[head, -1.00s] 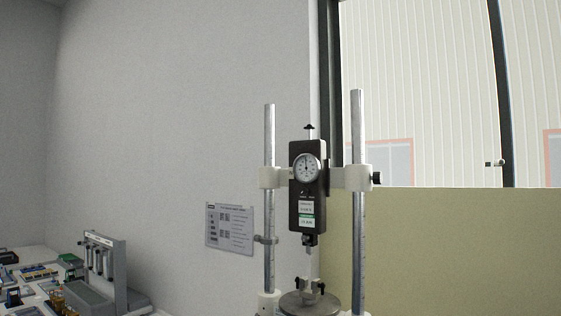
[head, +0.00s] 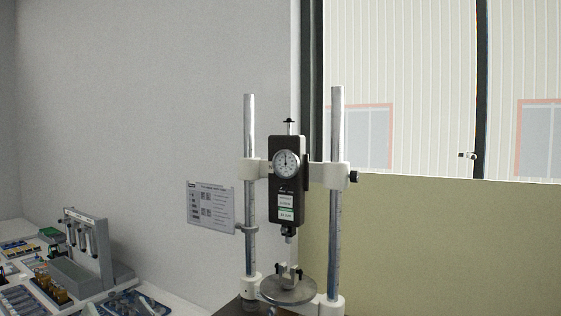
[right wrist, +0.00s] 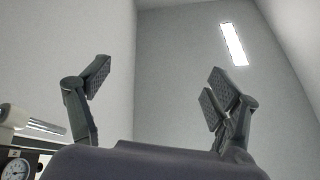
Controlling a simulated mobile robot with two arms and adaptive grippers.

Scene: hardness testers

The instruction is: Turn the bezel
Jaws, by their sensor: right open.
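The round dial gauge with its bezel (head: 286,163) sits on the upper part of a black gauge body (head: 287,205). The body is held upright between two metal posts of a test stand. In the right wrist view the dial (right wrist: 16,170) shows at the bottom left corner, partly cut off. My right gripper (right wrist: 160,85) is open and empty, its fingers spread wide and pointing up, with the dial off to its left. Neither gripper shows in the head view.
The stand's posts (head: 249,130) and (head: 336,130) rise on both sides of the gauge, with a round plate (head: 289,290) below. A placard (head: 211,206) is clamped on the left. A bench with parts (head: 85,270) lies at lower left. A window is behind.

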